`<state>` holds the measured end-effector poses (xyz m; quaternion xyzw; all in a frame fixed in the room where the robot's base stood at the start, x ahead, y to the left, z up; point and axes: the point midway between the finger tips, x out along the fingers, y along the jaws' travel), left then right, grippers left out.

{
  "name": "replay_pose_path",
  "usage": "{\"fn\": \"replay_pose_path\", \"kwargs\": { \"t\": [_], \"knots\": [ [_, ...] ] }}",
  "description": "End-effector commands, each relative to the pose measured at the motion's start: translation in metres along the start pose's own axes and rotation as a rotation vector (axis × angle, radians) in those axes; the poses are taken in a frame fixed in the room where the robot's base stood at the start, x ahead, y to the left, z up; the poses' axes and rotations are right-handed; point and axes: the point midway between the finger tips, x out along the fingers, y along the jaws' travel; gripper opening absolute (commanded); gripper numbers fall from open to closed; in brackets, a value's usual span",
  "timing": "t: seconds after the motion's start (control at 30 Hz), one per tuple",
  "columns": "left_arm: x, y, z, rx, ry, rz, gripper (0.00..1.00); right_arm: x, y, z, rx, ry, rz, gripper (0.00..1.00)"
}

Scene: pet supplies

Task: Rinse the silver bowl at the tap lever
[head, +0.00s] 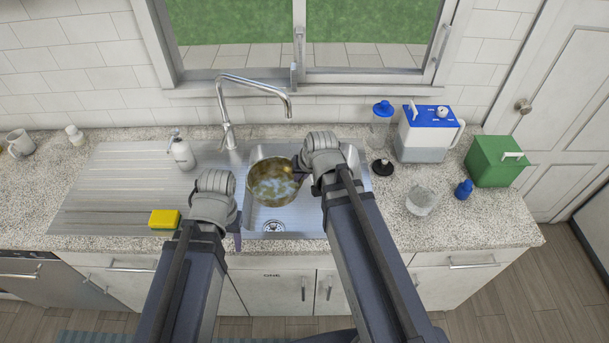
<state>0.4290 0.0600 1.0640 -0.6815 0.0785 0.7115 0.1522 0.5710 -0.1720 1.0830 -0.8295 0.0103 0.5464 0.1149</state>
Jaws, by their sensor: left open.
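The silver bowl (270,196) is over the sink basin (310,215), with brown and yellowish patches inside it. My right gripper (297,173) is at the bowl's right rim and appears shut on it; the arm partly hides its fingers. The tap (228,105) stands behind the sink, its spout arching right and ending above and behind the bowl. No stream of water is visible. The tap's lever is too small to make out clearly near its base. My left gripper (237,238) is open and empty at the sink's front left edge.
A soap bottle (182,153) stands left of the tap, and a yellow sponge (164,219) lies on the drainboard (115,190). A clear bowl (421,201), blue-lidded containers (418,135) and a green box (495,162) stand on the right counter. The drainboard's middle is free.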

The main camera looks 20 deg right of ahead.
Motion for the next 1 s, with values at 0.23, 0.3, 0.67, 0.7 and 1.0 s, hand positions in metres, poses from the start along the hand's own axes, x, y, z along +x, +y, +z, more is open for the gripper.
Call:
{"fn": "replay_pose_path", "kwargs": {
  "t": [0.23, 0.3, 0.67, 0.7, 1.0],
  "knots": [
    [0.001, 0.0, 0.0, 0.0, 0.001, 0.001, 0.52, 0.003, 0.002, -0.004, 0.001, 0.001, 0.0, 0.0],
    [0.002, 0.0, -0.001, 0.0, 0.001, 0.001, 0.52, 0.004, 0.003, -0.007, 0.001, 0.001, 0.0, 0.0],
    [0.008, 0.001, -0.001, 0.001, 0.001, 0.001, 0.52, 0.019, 0.012, -0.032, 0.002, 0.001, 0.001, 0.0],
    [0.009, 0.001, -0.001, 0.002, 0.001, 0.001, 0.52, 0.021, 0.013, -0.035, 0.002, 0.001, 0.001, 0.0],
    [0.014, 0.001, -0.001, 0.003, 0.001, 0.0, 0.52, 0.035, 0.022, -0.058, 0.003, 0.001, 0.0, 0.0]
  ]
}}
